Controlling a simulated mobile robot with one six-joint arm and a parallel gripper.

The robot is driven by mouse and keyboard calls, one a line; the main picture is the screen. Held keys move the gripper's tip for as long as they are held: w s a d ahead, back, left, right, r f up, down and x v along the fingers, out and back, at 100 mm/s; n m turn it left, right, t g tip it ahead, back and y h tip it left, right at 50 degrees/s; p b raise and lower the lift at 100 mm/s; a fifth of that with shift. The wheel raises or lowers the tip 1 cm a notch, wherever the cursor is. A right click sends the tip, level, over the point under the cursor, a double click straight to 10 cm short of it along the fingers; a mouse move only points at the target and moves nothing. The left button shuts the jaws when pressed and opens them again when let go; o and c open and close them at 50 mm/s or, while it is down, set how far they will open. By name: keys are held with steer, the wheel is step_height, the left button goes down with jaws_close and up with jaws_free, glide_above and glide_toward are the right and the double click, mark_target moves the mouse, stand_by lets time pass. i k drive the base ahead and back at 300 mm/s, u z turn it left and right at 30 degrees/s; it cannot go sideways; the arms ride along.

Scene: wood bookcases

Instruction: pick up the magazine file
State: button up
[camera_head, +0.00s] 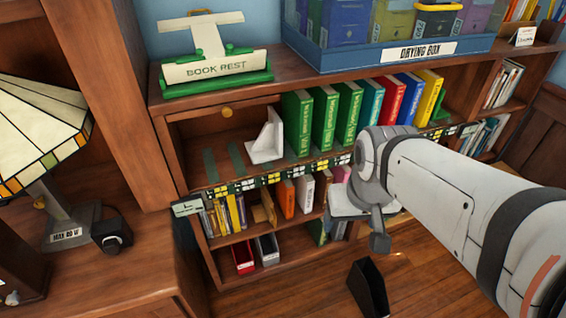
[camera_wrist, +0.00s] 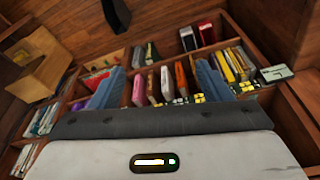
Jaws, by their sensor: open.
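A black magazine file (camera_head: 368,287) stands on the wooden floor in front of the bookcase, its open top slanted. It also shows in the wrist view (camera_wrist: 116,14), at the top edge and partly cut off. A red file (camera_head: 243,257) and a grey file (camera_head: 267,249) sit on the bottom shelf; the wrist view shows the red one (camera_wrist: 206,33) and the grey one (camera_wrist: 187,39). My gripper (camera_wrist: 158,84) is open and empty, its two blue-grey fingers wide apart in front of the shelves. It is apart from the black file. In the head view my arm largely hides the gripper.
The bookcase (camera_head: 190,150) holds several books and a white bookend (camera_head: 267,138). A book rest (camera_head: 216,70) and a drying box (camera_head: 400,52) stand on top. A lamp (camera_head: 45,140) is at left. A cardboard box (camera_wrist: 38,65) lies on the floor. Floor around the black file looks clear.

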mark_target(367, 285)
steer(key=z, duration=1.45)
steer(key=k, duration=1.6)
steer(key=u, duration=1)
steer(key=i, duration=1)
